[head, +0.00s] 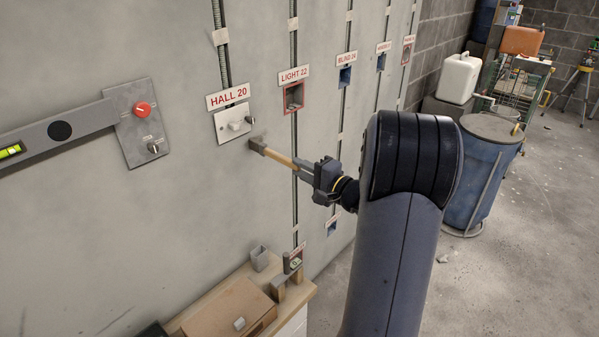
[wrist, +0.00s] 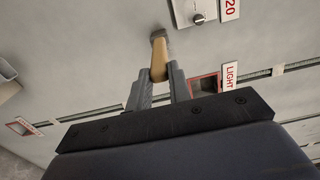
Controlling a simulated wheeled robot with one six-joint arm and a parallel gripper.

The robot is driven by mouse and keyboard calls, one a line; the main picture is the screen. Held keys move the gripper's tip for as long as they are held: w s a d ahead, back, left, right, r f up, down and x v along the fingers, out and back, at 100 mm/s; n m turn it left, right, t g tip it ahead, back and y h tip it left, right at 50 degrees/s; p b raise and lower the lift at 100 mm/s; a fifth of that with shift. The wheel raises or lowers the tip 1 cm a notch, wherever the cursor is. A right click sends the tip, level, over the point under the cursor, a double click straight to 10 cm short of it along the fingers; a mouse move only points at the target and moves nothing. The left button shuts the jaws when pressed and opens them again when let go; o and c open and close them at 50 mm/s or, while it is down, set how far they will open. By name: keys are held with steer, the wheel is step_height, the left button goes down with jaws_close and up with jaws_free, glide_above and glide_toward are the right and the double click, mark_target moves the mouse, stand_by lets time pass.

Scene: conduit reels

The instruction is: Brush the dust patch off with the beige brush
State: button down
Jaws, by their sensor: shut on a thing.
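My gripper (head: 303,166) is shut on the handle of the beige brush (head: 280,158), which points left toward the wall. The brush's grey-brown head (head: 257,146) is just below and right of the white HALL 20 switch plate (head: 233,124). I cannot tell whether the bristles touch the wall. In the wrist view the brush (wrist: 160,60) extends from between the two fingers of my gripper (wrist: 158,80). I cannot make out a distinct dust patch; the wall near the brush head looks plain grey.
The LIGHT 22 box (head: 294,97) is right of the HALL switch. A panel with a red button (head: 143,109) and a spirit level (head: 55,135) are at left. A wooden bench (head: 297,296) with a cardboard box (head: 228,310) stands below. A blue barrel (head: 482,175) is at right.

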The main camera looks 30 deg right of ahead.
steer(key=w+d+b, duration=0.2)
steer(key=d+b, duration=0.5)
steer(key=b, duration=0.1)
steer(key=shift+w+d+b, duration=0.15)
steer(key=shift+w+b, duration=0.2)
steer(key=shift+w, duration=0.05)
stand_by(5.1)
steer(key=b+v, duration=0.2)
steer(key=v, duration=0.7)
steer(key=shift+b, duration=0.35)
stand_by(0.5)
